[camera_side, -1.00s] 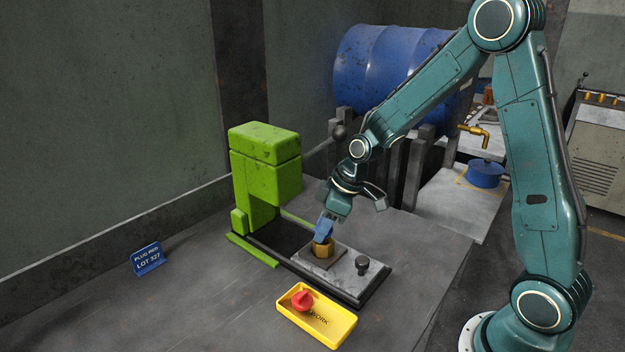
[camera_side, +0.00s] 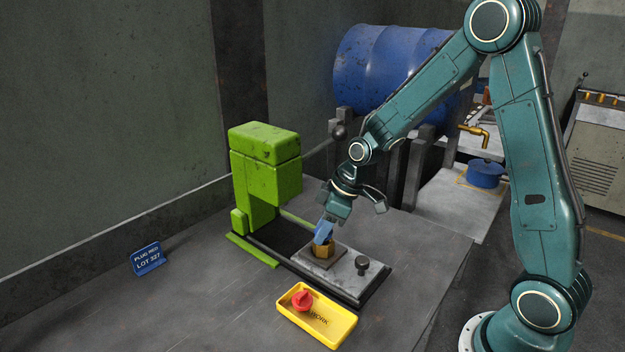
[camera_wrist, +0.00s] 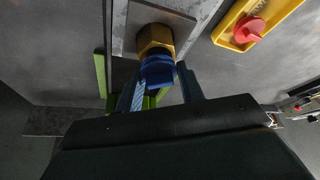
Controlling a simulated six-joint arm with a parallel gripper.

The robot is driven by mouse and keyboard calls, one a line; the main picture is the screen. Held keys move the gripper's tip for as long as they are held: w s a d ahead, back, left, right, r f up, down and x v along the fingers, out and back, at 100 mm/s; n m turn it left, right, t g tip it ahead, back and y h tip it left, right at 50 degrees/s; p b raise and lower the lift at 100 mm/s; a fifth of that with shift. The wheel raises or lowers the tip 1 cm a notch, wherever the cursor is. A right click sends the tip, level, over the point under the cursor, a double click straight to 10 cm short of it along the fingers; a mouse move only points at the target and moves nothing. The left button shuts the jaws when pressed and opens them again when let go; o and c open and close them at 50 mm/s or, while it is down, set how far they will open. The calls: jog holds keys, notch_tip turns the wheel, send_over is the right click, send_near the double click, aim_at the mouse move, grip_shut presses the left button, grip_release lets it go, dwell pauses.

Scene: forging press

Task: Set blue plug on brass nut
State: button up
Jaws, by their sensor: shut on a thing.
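The blue plug (camera_wrist: 158,70) is between the fingers of my gripper (camera_wrist: 162,92), right at the brass nut (camera_wrist: 154,38) in the wrist view. In the side view, my gripper (camera_side: 325,228) is above the brass nut (camera_side: 323,250), its blue fingers hiding most of the plug. The nut stands upright on a small square plate (camera_side: 318,262) on the press slide. My gripper is shut on the blue plug. Whether the plug rests on the nut or is slightly above it, I cannot tell.
A green press (camera_side: 265,170) stands left of the nut. A dark knob (camera_side: 362,265) stands on the slide's right end. A blue sign (camera_side: 148,258) is at far left.

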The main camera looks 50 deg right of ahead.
jog(key=shift+f, duration=0.35)
jog(key=o, duration=0.7)
jog(key=shift+r, duration=0.15)
jog(key=shift+v, duration=3.4)
jog(key=shift+r, duration=1.45)
